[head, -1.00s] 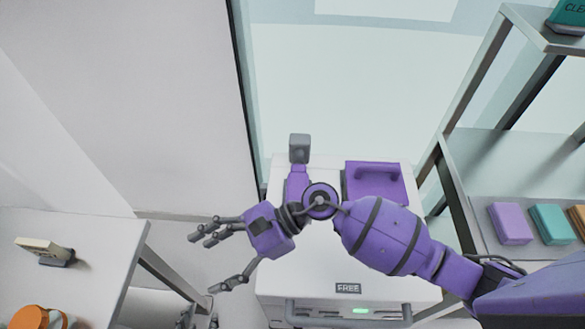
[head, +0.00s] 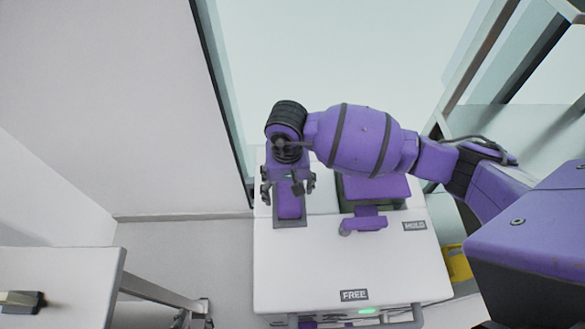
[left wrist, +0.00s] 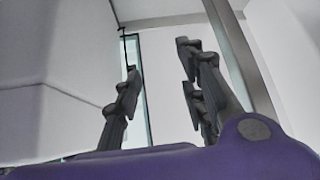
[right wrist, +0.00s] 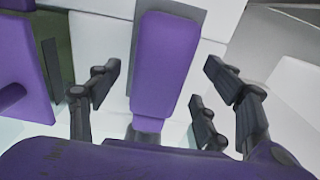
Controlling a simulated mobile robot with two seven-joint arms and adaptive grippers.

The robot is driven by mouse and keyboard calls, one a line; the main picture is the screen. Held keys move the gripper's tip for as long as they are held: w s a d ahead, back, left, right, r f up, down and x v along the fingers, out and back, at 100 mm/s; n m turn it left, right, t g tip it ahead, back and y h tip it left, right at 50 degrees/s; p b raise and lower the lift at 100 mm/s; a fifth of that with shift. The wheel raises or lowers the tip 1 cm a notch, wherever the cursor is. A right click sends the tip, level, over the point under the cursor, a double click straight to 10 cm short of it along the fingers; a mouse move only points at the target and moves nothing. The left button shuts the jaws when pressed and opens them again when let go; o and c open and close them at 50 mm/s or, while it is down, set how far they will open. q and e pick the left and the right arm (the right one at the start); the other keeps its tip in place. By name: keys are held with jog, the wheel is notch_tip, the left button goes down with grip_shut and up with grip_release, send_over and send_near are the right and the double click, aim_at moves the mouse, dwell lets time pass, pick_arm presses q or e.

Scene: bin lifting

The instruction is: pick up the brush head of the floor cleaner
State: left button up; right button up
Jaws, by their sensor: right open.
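I cannot tell for sure which part is the brush head. A long purple block (head: 289,207) lies on a grey plate on the top of the white machine (head: 310,262). My right gripper (head: 288,188) is over its far end, fingers pointing down. In the right wrist view the purple block (right wrist: 165,65) shows between and beyond the open fingers of my right gripper (right wrist: 160,100), not gripped. My left gripper (left wrist: 160,90) shows only in the left wrist view, open and empty. My right wrist hides the machine's far left part.
A purple panel (head: 375,188) and a small purple lever (head: 364,221) are on the machine's right side. A white table (head: 60,282) is at the left, a shelf rack (head: 490,118) at the right. A yellow object (head: 457,263) is by the machine's right side.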

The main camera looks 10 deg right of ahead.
jog(key=shift+f, duration=0.65)
jog(key=shift+w, duration=0.1)
jog(key=c, duration=0.8)
pick_arm(q)
jog(key=shift+w, duration=0.4)
pick_arm(e)
jog(key=c, duration=0.6)
